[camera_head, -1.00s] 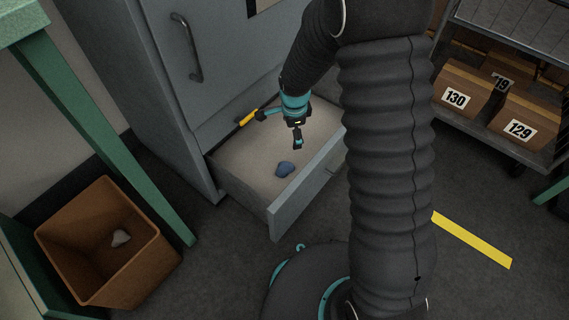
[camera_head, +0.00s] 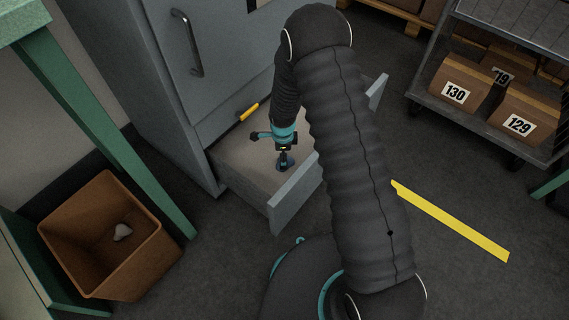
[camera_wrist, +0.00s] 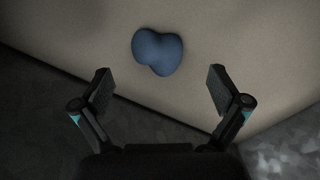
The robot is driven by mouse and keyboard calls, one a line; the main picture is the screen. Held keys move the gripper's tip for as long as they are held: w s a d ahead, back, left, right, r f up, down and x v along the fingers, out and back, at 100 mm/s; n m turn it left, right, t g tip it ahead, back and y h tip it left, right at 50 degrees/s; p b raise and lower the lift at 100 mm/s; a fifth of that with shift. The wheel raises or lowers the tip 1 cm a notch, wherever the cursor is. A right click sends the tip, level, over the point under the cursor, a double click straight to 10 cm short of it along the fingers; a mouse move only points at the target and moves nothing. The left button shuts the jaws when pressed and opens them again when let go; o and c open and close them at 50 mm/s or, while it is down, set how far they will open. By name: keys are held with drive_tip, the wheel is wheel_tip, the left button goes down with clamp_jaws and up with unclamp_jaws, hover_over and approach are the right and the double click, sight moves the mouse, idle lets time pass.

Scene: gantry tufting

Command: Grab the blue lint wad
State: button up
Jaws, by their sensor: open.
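The blue lint wad (camera_wrist: 157,51) lies on the pale floor of the open drawer, ahead of the fingertips in the wrist view. It is a small, lumpy, two-lobed wad. My gripper (camera_wrist: 160,90) is open and empty, with one finger to each side of the wad's line and the wad a little beyond the tips. In the head view my gripper (camera_head: 285,162) is low inside the drawer (camera_head: 294,200), over the wad, which is mostly hidden behind it with a bit of blue (camera_head: 289,161) showing.
A yellow-handled tool (camera_head: 249,112) lies at the drawer's back left. The grey drawer front stands close to my gripper. A brown bin (camera_head: 140,262) with a pale wad (camera_head: 122,232) stands at left, by a green table leg (camera_head: 150,170). A cart with numbered boxes (camera_head: 455,94) is at right.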

drive_tip(key=shift+d+f, duration=0.1)
drive_tip(key=shift+f, duration=2.7)
drive_tip(key=c, duration=1)
